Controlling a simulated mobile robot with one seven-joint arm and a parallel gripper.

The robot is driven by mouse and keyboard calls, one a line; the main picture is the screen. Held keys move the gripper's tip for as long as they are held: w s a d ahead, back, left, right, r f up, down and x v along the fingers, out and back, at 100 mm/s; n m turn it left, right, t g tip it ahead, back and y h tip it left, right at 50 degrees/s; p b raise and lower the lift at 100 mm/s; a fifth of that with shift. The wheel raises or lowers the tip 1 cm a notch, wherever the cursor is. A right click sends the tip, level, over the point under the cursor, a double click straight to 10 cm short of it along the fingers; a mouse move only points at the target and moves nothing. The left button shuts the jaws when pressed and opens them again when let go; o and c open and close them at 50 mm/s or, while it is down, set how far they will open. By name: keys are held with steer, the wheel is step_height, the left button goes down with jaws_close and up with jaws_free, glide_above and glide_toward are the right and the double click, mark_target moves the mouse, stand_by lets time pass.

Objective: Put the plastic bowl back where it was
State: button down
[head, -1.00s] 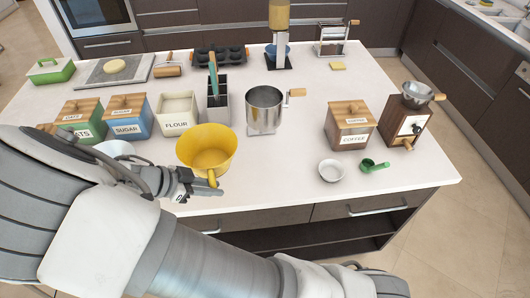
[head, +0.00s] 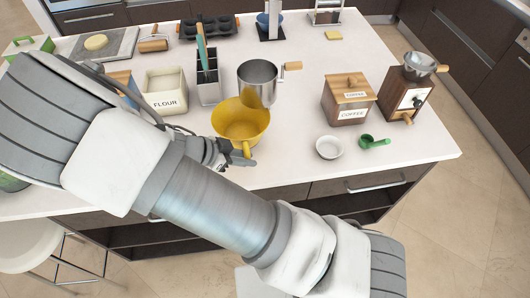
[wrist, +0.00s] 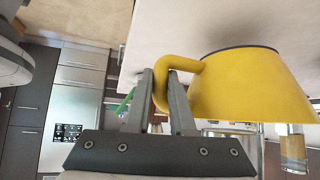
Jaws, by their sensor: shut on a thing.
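The yellow plastic bowl (head: 240,122) is near the front of the island counter in the head view, in front of the metal sifter. It looks upright or slightly tilted; I cannot tell whether its base touches the counter. My gripper (head: 238,160) is at the bowl's near side, partly hidden by my arm. In the wrist view, the bowl (wrist: 255,85) fills the upper right, and my gripper (wrist: 160,75) is shut on its looped handle. The bowl's base is hidden in the head view.
The metal sifter (head: 256,80) stands close behind the bowl. The flour canister (head: 165,92) and utensil holder (head: 208,82) are to its left. A small white dish (head: 329,147), green scoop (head: 373,142), coffee canister (head: 348,101) and grinder (head: 407,95) are to the right.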

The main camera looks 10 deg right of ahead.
steer(key=d, duration=0.1)
steer(key=w+d, duration=0.1)
steer(key=d, duration=0.2)
steer(key=shift+w+d+p, duration=0.25)
steer(key=shift+d+p, duration=0.05)
steer(key=shift+w+d+f+p, duration=0.15)
steer(key=shift+d+f+p, duration=0.4)
steer(key=shift+f, duration=1.4)
steer(key=c, duration=0.8)
jaws_free()
steer(key=shift+r, duration=0.1)
steer(key=shift+o, duration=0.2)
